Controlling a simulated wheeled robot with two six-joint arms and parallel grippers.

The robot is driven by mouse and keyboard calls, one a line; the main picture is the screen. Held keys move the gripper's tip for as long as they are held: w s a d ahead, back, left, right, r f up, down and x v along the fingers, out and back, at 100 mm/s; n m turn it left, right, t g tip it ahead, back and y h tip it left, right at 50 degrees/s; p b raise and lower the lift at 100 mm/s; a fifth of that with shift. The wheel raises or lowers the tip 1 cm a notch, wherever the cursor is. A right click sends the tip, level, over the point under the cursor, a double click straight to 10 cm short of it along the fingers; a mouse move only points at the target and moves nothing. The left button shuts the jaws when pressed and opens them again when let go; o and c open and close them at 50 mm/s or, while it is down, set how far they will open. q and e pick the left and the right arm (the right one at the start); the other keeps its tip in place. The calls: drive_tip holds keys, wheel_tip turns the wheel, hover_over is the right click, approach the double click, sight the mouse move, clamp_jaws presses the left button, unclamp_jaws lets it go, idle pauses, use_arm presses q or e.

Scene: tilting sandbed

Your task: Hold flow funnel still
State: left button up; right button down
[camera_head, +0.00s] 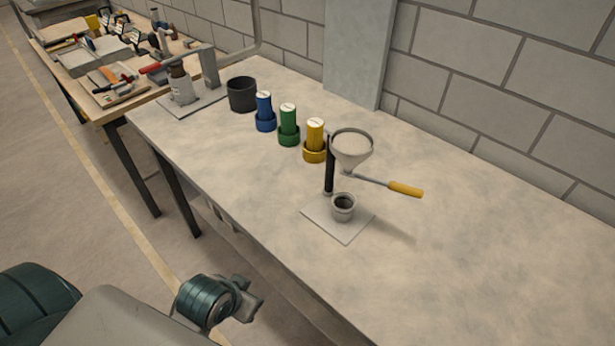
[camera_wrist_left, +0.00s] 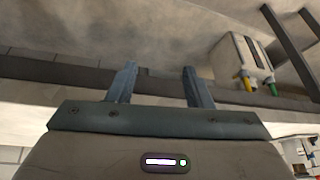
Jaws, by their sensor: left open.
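The flow funnel (camera_head: 353,155) is a grey metal cone with a wide rim. It is held on a dark upright post (camera_head: 329,172) above a small grey cup (camera_head: 343,207) on a square plate (camera_head: 325,226). A thin rod with a yellow handle (camera_head: 405,189) sticks out to the right beside the funnel. My left gripper (camera_head: 252,302) is in front of the table's near edge, well apart from the funnel. In the left wrist view its two fingers (camera_wrist_left: 160,85) are spread with nothing between them. My right gripper is not in view.
Blue (camera_head: 264,108), green (camera_head: 288,122) and yellow (camera_head: 314,135) cylinders stand in a row behind the funnel stand to the left. A black cup (camera_head: 242,95) stands farther back. The light tabletop (camera_head: 480,270) is bare on the right. A wall runs along the far side.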

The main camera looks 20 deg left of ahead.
sight(329, 154)
use_arm(q)
drive_tip(key=w+d+r+t, duration=0.1)
drive_tip(key=w+r+t, duration=0.1)
drive_tip(key=w, duration=0.2)
drive_tip(key=w+d+r+t+h, duration=0.1)
drive_tip(key=w+r+t, duration=0.1)
drive_tip(key=w, duration=0.3)
drive_tip(key=w+d+r+t+h, duration=0.1)
drive_tip(key=w+r+t, duration=0.1)
drive_tip(key=w, duration=0.3)
drive_tip(key=shift+d+m, duration=0.35)
drive_tip(key=shift+m, duration=0.05)
drive_tip(key=w+d+r+t+h, duration=0.1)
drive_tip(key=w+r+t, duration=0.5)
drive_tip(key=w+r, duration=0.4)
drive_tip(key=shift+t, duration=0.3)
drive_tip(key=w+p, duration=0.1)
drive_tip(key=w, duration=0.2)
drive_tip(key=w+d+p, duration=0.1)
drive_tip(key=w, duration=0.2)
drive_tip(key=w+p, duration=0.1)
drive_tip(key=w, duration=0.2)
drive_tip(key=shift+w+d, duration=0.3)
drive_tip(key=shift+w, duration=0.5)
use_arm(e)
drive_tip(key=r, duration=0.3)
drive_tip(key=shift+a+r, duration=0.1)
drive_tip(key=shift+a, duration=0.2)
use_arm(q)
clamp_jaws()
